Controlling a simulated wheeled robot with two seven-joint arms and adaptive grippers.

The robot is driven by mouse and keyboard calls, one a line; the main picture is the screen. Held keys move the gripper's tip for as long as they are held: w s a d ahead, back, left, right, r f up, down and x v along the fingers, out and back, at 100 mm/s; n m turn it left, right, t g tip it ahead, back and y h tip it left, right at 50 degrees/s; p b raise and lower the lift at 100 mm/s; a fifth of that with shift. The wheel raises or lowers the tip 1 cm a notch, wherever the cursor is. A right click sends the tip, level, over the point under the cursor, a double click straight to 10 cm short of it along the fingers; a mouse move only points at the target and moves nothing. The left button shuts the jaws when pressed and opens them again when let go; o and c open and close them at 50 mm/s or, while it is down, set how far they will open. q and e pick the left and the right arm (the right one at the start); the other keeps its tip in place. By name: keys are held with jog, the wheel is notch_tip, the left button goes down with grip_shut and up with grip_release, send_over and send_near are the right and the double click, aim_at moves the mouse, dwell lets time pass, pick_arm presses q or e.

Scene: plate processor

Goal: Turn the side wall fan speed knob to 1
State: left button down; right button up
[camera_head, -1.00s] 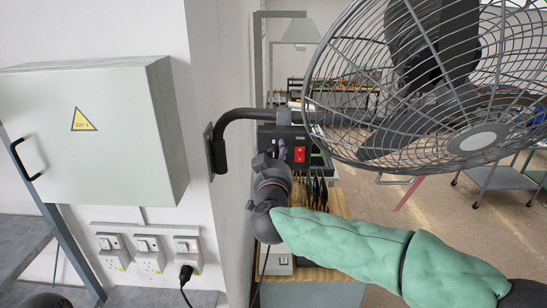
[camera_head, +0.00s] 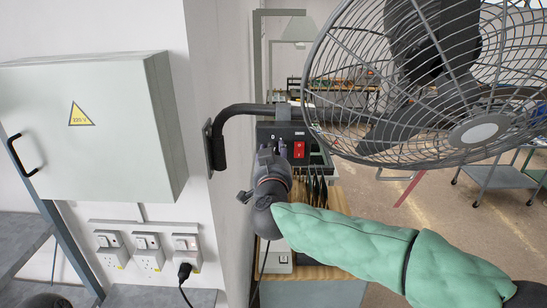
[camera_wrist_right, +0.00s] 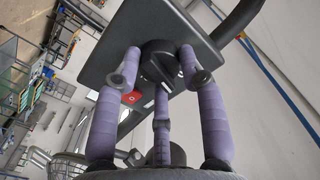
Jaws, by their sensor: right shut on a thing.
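The wall fan (camera_head: 440,90) hangs on a bent black arm from the wall. Its dark control box (camera_head: 310,135) has a red switch (camera_head: 299,149) on its face, which also shows in the wrist view (camera_wrist_right: 131,97). The round black speed knob (camera_wrist_right: 160,60) sits on the same face, left of the switch in the head view, where my gripper mostly hides it. My right gripper (camera_head: 277,152) is at the box with its fingers around the knob, shut on it in the right wrist view (camera_wrist_right: 160,75). The knob's number markings cannot be read.
A grey wall cabinet (camera_head: 95,135) with a warning sign and several sockets (camera_head: 148,252) are on the left wall. The fan cage hangs close above my right forearm. A wooden-topped bench (camera_head: 335,235) stands below the box. A trolley (camera_head: 495,180) stands on open floor.

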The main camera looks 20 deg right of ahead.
jog(key=m+b, duration=0.1)
jog(key=m, duration=0.1)
jog(key=r+m+b, duration=0.1)
jog(key=m, duration=0.1)
jog(key=shift+d+m, duration=0.2)
jog(key=shift+m, duration=0.1)
jog(key=shift+r, duration=0.1)
dwell(0.4)
jog(key=o, duration=1.1)
jog(key=shift+f, duration=0.3)
jog(key=v, duration=1.2)
